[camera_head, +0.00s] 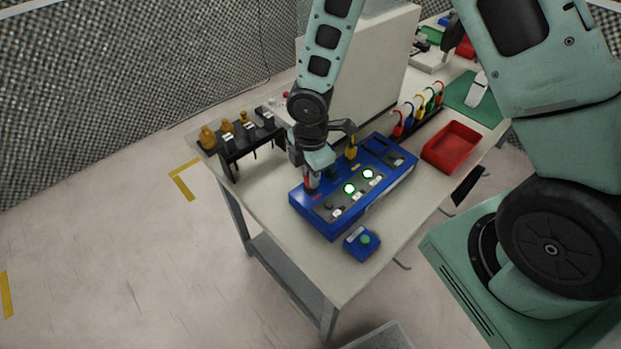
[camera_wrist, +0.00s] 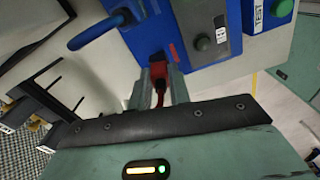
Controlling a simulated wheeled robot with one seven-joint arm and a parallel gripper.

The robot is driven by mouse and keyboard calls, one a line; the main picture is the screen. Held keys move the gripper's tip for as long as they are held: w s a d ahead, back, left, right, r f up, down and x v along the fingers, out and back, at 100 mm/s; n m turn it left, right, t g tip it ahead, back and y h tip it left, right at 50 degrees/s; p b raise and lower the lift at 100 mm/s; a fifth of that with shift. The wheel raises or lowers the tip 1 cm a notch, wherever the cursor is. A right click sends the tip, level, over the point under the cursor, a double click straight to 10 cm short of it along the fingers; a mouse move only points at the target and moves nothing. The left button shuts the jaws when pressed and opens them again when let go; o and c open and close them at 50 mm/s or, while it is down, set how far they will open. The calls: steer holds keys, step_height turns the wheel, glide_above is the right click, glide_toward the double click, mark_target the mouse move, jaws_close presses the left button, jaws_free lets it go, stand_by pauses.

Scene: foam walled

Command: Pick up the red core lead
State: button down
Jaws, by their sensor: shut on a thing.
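The red lead (camera_wrist: 159,72) shows in the wrist view as a red plug with a short red cable, between my gripper's (camera_wrist: 160,85) fingers, at the edge of the blue box (camera_wrist: 158,34). My gripper (camera_head: 311,182) is shut on it. In the head view my gripper is low over the left end of the blue box (camera_head: 325,228), and only a small bit of red shows there. I cannot tell whether the plug is still seated in the box. A blue lead (camera_wrist: 97,32) arches beside it in the wrist view.
A yellow plug (camera_head: 351,149) stands on the box near lit green buttons. A small blue button box (camera_head: 361,243) sits in front. A red tray (camera_head: 452,147) and a rack of coloured leads (camera_head: 419,107) are to the right. A black stand (camera_head: 249,140) is left.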

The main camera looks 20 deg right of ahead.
step_height(320, 180, up, 10)
stand_by(0.6)
steer(key=shift+d, duration=0.1)
stand_by(0.8)
